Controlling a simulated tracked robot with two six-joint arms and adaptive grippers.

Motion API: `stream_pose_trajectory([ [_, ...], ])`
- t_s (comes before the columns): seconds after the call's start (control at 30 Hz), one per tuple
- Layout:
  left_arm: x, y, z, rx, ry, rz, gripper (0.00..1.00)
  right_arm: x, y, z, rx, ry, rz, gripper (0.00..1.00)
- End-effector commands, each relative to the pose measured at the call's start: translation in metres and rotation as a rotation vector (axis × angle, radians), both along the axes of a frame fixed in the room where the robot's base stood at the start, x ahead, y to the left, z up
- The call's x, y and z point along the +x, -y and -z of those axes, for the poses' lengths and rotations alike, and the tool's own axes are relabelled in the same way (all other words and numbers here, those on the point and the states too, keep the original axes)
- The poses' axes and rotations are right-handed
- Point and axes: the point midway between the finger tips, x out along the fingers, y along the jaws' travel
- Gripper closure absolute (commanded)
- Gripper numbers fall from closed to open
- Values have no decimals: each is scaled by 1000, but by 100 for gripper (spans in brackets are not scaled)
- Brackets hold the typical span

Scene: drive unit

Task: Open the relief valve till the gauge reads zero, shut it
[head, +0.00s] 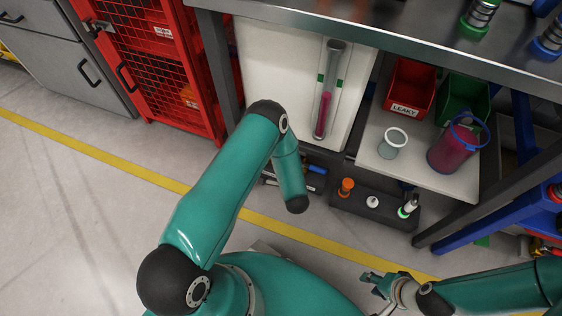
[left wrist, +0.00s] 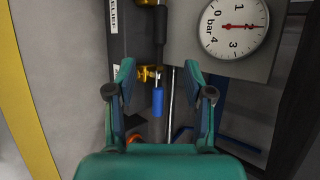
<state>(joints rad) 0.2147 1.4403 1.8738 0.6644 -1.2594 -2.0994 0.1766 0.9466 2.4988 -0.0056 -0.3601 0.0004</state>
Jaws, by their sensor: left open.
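The pressure gauge (left wrist: 234,27) is a white round dial at the upper right of the left wrist view. Its red needle points close to the 2 bar mark. A brass valve (left wrist: 150,73) with a blue handle (left wrist: 157,101) sits near the middle, by a white RELIEF label (left wrist: 114,16). My left gripper (left wrist: 158,72) is open, its fingers on either side of the blue handle in the picture; I see no contact. In the head view the left gripper is hidden. My right gripper (head: 375,283) is low at the right, away from the bench; its jaw opening is unclear.
A workbench (head: 430,52) spans the upper right. Under it are a white panel with a tube (head: 328,90), a red LEAKY bin (head: 410,85), a green bin (head: 463,97) and cups on a shelf. A red mesh cabinet (head: 155,65) stands left. The floor at left is clear.

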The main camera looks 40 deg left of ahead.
Motion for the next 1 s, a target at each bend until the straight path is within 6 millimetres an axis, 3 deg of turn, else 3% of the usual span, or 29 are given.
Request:
stream_pose_trajectory([
  [0.6, 65, -64, 83, -4, 3, -3, 48, 0, 0, 49, 0, 0, 0, 60],
  [1.0, 85, -83, 103, -5, 0, 0, 48, 0, 0, 61, 0, 0, 0, 60],
])
